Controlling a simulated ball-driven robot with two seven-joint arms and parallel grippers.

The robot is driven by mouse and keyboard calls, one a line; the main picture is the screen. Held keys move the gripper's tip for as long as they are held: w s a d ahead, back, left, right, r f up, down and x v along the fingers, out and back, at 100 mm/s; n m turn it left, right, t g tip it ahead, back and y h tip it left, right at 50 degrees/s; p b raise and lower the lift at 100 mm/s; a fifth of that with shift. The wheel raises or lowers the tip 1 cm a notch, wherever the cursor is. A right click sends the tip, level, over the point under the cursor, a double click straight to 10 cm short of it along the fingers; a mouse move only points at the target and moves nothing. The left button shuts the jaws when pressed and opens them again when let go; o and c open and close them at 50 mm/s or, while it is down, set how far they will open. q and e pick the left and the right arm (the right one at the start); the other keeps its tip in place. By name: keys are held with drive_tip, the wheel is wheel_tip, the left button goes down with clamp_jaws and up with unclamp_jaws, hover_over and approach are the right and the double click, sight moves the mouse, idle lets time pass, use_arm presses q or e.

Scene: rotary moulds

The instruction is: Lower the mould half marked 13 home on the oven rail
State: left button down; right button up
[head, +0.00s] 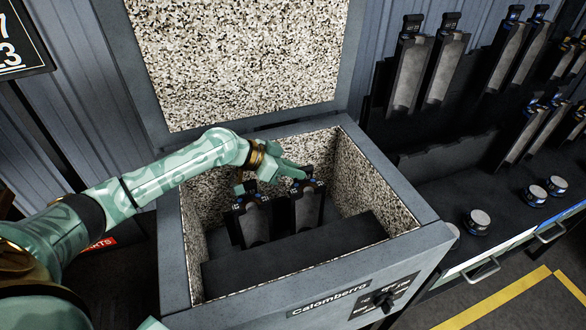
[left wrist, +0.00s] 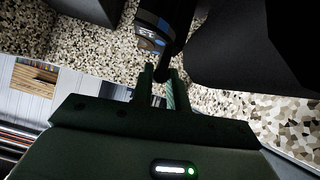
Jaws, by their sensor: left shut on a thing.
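My left gripper (head: 298,172) reaches down into the open oven (head: 400,212) and is shut on the top of the right-hand mould half (head: 307,208). In the left wrist view the fingers (left wrist: 165,88) close on a dark handle below a blue-edged label (left wrist: 150,42), which appears to read 13 upside down. This mould half looks upright. A second mould half (head: 255,225) stands beside it on the left. A dark rail block (head: 295,258) crosses the oven in front of both. Their lower ends are hidden, so I cannot tell whether the held one is seated. My right gripper is not in view.
The oven's speckled lid (head: 235,60) stands open behind. Several more mould halves (head: 412,72) stand on dark racks at the right. Round metal pieces (head: 477,220) sit on the counter there. The oven's front wall carries a knob (head: 384,299).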

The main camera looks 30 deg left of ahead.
use_arm(q)
drive_tip(key=c, duration=1.3)
unclamp_jaws()
drive_tip(key=shift+r, duration=0.2)
drive_tip(key=p+v, duration=0.3)
drive_tip(key=v, duration=1.3)
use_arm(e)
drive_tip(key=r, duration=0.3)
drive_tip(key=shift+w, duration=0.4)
use_arm(q)
drive_tip(key=shift+s+a, duration=0.1)
drive_tip(key=shift+s, duration=0.05)
wheel_tip(320, 180, up, 7)
drive_tip(key=p, duration=0.6)
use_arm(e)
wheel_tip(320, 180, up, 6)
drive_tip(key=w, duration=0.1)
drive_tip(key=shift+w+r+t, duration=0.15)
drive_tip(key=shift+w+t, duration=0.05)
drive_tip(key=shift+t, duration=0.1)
use_arm(q)
drive_tip(key=shift+f, duration=0.1)
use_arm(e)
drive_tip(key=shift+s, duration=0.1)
